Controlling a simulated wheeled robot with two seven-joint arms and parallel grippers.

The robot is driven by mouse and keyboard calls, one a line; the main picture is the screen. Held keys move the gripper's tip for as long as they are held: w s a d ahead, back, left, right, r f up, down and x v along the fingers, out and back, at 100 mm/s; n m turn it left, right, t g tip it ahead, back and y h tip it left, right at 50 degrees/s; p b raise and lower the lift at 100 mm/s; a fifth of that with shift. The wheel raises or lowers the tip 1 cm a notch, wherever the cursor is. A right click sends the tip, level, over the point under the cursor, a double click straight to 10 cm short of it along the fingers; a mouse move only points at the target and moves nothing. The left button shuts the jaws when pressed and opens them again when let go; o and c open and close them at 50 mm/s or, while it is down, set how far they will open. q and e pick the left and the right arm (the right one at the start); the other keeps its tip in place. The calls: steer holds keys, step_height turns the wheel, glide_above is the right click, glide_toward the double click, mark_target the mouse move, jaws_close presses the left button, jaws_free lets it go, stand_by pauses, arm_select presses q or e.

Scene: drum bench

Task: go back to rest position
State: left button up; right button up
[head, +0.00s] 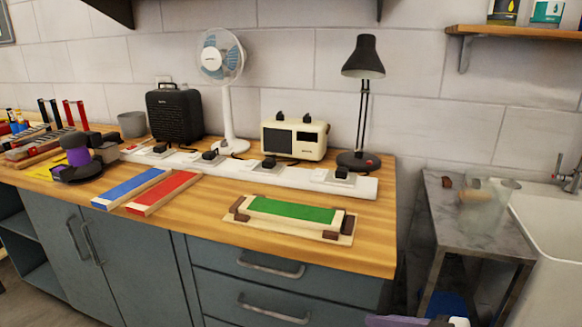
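The task names no object. On the wooden bench (330,252) lie a blue-topped board (133,187) and a red-topped board (165,192), side by side. A green-topped board (290,210) sits between brown corner pieces on a pale base, near the front edge.
A white strip (260,173) with several dark plugs runs along the bench, before a black box (175,117), fan (229,120), radio (294,139) and lamp (363,60). Purple-and-black device (78,157) and tools stand left. A grey side table (445,232) and sink (552,215) are right.

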steer(key=s+d+f+m+t+h, duration=0.1)
steer(key=s+f+m+h, duration=0.1)
steer(key=f, duration=0.5)
steer(key=s+d+f+m+h, duration=0.1)
steer(key=f+m+h, duration=0.1)
steer(key=f, duration=0.5)
steer(key=s+f+m+h, duration=0.2)
steer(key=s+f+h, duration=0.1)
steer(key=s+f, duration=0.8)
steer(key=shift+s+d+f+m+h, duration=0.2)
steer(key=shift+s+d+m+h, duration=0.15)
steer(key=shift+s, duration=0.2)
steer(key=shift+a, duration=0.1)
